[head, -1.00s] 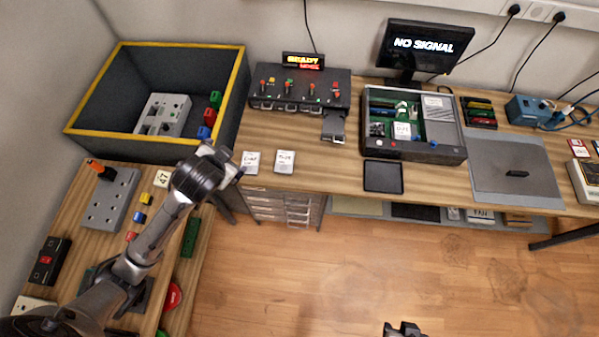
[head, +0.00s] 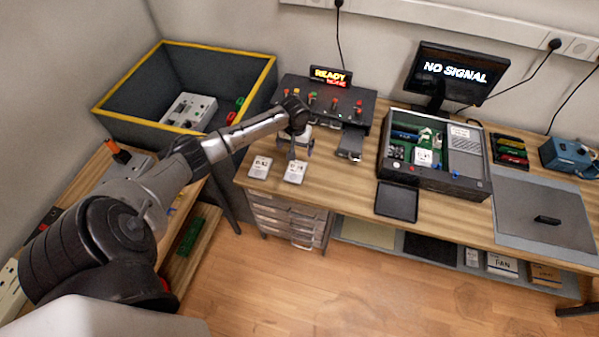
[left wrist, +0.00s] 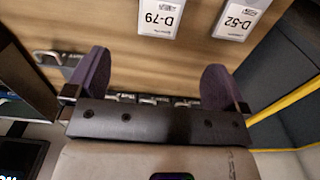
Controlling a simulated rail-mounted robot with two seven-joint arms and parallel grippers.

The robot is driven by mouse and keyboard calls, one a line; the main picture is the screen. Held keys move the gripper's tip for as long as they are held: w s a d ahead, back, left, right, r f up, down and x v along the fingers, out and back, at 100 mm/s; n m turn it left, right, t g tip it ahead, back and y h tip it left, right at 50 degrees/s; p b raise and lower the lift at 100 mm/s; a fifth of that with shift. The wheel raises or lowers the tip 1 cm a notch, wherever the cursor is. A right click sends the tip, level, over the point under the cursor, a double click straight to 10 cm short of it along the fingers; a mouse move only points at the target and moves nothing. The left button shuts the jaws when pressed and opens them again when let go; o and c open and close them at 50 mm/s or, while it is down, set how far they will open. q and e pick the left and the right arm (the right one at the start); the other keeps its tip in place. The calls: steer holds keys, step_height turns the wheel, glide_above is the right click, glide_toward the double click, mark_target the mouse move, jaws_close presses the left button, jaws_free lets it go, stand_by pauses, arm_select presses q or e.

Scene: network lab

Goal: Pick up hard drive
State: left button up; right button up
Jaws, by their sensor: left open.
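Two hard drives with white labels lie flat on the wooden bench in front of the drive dock. The left one (head: 260,167) reads D-52 in the left wrist view (left wrist: 240,15). The right one (head: 295,172) reads D-79 in the left wrist view (left wrist: 158,17). My left gripper (head: 300,152) is open and empty, pointing down just behind the D-79 drive, between it and the dock (head: 325,104). In the left wrist view the open fingers (left wrist: 152,78) have bare bench between them, and neither drive is between them. My right gripper is out of view.
A metal tray or drive (head: 350,143) sticks out of the dock's front, right of my gripper. An open computer case (head: 462,160), a black pad (head: 396,200) and a grey mat (head: 560,232) lie farther right. A yellow-rimmed crate (head: 262,72) stands at the left.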

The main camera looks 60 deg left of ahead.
arm_select(q)
steer(key=b, duration=0.1)
glide_above(295, 171)
steer(key=f, duration=0.8)
steer(key=shift+w+f, duration=0.15)
steer(key=shift+w, duration=0.2)
steer(key=f, duration=0.1)
steer(key=f+b, duration=0.1)
steer(key=f, duration=0.2)
steer(key=shift+s+f, duration=0.25)
steer(key=shift+f, duration=0.05)
steer(key=shift+f+b, duration=0.3)
steer(key=shift+f, duration=0.05)
steer(key=shift+c, duration=0.3)
steer(key=c, duration=1.1)
steer(key=shift+o, duration=0.2)
steer(key=shift+r, duration=0.15)
